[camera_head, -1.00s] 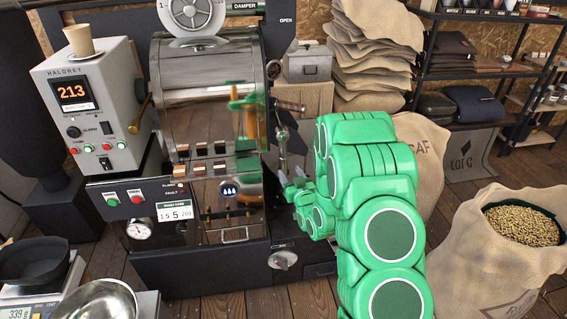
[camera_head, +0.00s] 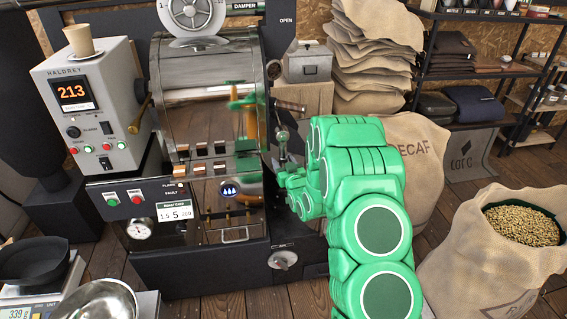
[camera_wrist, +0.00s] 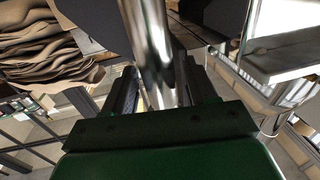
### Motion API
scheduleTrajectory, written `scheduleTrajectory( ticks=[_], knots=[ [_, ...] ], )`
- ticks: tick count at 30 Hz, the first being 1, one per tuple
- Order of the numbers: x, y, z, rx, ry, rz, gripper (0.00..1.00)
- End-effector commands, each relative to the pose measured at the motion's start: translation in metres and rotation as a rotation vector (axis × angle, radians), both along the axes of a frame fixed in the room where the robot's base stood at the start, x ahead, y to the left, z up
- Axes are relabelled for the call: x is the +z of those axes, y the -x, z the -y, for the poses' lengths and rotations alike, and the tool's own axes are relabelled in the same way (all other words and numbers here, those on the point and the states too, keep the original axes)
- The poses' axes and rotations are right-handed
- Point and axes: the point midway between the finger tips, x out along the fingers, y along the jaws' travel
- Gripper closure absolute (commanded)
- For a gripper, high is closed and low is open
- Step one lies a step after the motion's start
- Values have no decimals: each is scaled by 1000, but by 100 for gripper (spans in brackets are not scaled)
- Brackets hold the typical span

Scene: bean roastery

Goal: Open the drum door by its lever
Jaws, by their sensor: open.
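The roaster's shiny steel drum housing (camera_head: 190,128) stands left of centre in the head view. A metal lever (camera_head: 282,136) with a rounded end stands upright at its right side. My gripper (camera_head: 281,170) is at the lower part of this lever, with my arm reaching in from the right. In the wrist view, a thick chrome bar, probably the lever (camera_wrist: 150,45), runs between the two dark fingers of my gripper (camera_wrist: 158,88). The jaws are open, and I cannot tell whether either finger touches the bar. The drum door's edge is not clear in either view.
The grey control box (camera_head: 90,105) with a paper cup (camera_head: 79,40) on top stands left of the drum. A crank wheel (camera_head: 283,259) sits low right. Burlap sacks (camera_head: 500,255) stand on the right, and folded sacks (camera_head: 370,60) are stacked behind.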

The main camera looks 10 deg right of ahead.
Motion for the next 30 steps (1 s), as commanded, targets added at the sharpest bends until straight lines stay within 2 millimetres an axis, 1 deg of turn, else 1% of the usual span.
scheduleTrajectory(
  ticks=[3,14,15,23,30],
  knots=[
    [0,0,0,0,0,0,43],
    [0,1,1,-1,0,-1,98],
    [0,1,1,-1,0,-1,100],
    [0,1,3,-2,9,-1,100],
    [1,0,14,-3,94,-1,100]
  ],
)
